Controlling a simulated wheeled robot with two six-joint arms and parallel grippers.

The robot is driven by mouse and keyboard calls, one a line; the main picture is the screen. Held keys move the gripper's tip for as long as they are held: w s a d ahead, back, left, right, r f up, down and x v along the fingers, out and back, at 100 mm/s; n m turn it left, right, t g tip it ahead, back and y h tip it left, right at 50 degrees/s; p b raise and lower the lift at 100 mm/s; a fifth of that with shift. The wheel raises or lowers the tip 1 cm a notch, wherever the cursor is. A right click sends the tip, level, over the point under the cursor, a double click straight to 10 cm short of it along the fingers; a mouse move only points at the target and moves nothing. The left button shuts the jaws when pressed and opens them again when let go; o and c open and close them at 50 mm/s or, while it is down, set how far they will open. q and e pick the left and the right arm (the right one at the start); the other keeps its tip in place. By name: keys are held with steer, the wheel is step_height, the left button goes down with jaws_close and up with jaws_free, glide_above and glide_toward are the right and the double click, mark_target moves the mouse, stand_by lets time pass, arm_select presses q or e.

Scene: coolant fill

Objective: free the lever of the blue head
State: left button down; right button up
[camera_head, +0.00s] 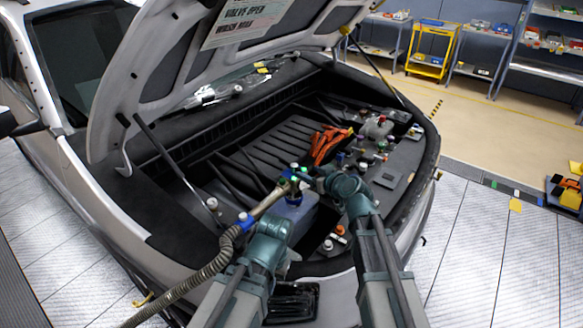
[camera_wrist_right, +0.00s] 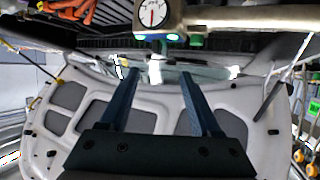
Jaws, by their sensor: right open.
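The blue head (camera_head: 293,184) shows small in the head view, at the upper end of a metal tube above the pale blue-grey tank; green parts sit close to it. Its lever cannot be made out clearly. My right gripper (camera_head: 308,174) is just right of the head. In the right wrist view my right gripper (camera_wrist_right: 160,74) is open, with two blue fingers apart and nothing between them. The metal tube (camera_wrist_right: 230,17) with a round gauge (camera_wrist_right: 152,14) and green-lit parts lies beyond the fingertips. My left arm reaches to the tube; its fingers are hidden.
A ribbed hose (camera_head: 208,268) runs from the tube to the lower left. The raised hood (camera_head: 170,60) overhangs the bay. Orange cables (camera_head: 328,143) and several caps lie right of centre. Shelves and a yellow cart (camera_head: 432,50) stand far behind.

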mark_target(295, 167)
steer(key=b+x, duration=0.4)
steer(key=x, duration=0.7)
steer(key=shift+w+a+f, duration=0.1)
steer(key=shift+w+f, duration=0.05)
steer(key=shift+w, duration=0.1)
steer(key=shift+c, duration=0.2)
jaws_close()
steer(key=shift+s, duration=0.1)
stand_by(0.7)
